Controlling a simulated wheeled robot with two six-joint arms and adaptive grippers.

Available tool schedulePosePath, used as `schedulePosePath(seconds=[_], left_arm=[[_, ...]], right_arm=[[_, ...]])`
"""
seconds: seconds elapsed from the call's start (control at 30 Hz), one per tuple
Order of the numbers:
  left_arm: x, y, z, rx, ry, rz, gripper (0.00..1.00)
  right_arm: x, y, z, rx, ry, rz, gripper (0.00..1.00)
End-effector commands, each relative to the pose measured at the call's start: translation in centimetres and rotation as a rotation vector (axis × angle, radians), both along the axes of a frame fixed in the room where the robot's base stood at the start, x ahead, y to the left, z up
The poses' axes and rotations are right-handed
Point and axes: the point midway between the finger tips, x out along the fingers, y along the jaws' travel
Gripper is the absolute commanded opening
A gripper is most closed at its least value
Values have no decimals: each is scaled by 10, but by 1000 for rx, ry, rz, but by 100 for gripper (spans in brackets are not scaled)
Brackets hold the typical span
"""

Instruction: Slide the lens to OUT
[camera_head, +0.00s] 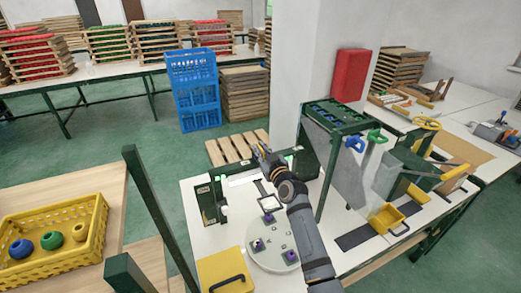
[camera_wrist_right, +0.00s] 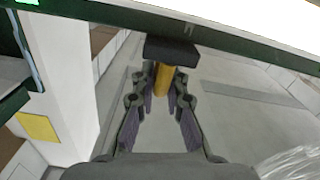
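My right gripper (camera_head: 262,149) is at the green frame (camera_head: 214,199) on the white bench, at the end of my arm reaching in from the lower right. In the right wrist view a yellow handle (camera_wrist_right: 166,80) under a dark block (camera_wrist_right: 171,52) sits between the fingertips of my right gripper (camera_wrist_right: 164,88). The fingers are close on both sides of the handle; whether they grip it is unclear. I take the handle and block to be the lens's, but the lens itself is not clearly visible. No OUT mark is readable. My left gripper is not in view.
A round pale plate (camera_head: 271,262) with small dark-topped pieces lies in front of the frame. A yellow box (camera_head: 225,272) is at the front left. A green stand (camera_head: 338,117) with hanging tools is to the right. A white pillar (camera_head: 297,70) rises behind.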

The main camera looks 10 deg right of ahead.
Motion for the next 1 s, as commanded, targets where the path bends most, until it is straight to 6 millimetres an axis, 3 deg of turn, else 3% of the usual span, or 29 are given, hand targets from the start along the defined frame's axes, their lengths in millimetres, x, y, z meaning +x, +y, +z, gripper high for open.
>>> schedulePosePath(seconds=[0.47, 0.8, 1.0], left_arm=[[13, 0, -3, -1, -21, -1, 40], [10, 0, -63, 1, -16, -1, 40], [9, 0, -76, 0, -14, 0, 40]], right_arm=[[1, -5, -2, -3, -1, 0, 0], [17, -83, -9, -8, -4, -1, 0], [21, -106, -3, -3, 0, 1, 0]])
